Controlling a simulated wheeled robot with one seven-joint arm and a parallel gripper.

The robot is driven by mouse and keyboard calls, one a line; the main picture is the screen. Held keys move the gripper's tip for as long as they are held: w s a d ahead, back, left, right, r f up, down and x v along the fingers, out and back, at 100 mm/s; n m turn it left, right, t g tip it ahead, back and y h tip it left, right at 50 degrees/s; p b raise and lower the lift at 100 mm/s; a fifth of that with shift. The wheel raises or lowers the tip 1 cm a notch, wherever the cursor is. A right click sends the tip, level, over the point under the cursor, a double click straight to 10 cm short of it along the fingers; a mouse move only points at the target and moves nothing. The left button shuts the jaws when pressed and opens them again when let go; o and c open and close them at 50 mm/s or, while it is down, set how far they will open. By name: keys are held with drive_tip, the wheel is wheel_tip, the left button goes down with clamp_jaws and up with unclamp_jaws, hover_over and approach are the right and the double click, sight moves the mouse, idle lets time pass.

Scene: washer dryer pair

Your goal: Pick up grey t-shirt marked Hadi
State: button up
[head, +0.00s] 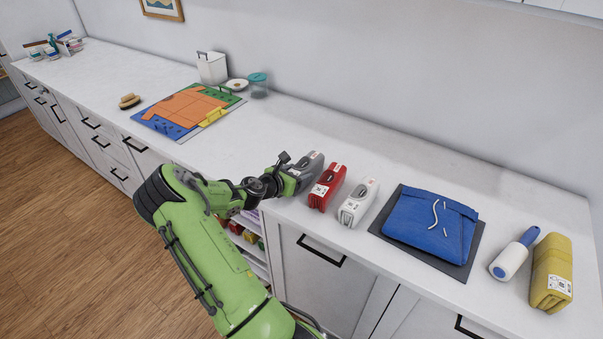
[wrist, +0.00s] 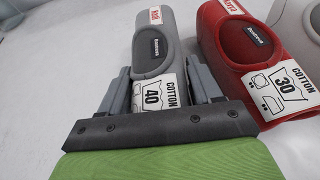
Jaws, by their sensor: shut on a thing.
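In the head view my gripper (head: 295,177) hides part of the shirt.
A red folded shirt (head: 327,188) stands close on the right, then a white one (head: 358,202). Further right are a blue garment (head: 425,225) on a dark board (head: 385,228), a lint roller (head: 514,255) and a yellow folded item (head: 551,275). Left, a colourful folding board (head: 190,110) holds orange cloth.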

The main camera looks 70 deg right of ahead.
wheel_tip(320, 180, up, 18)
drive_tip(key=p, duration=0.3)
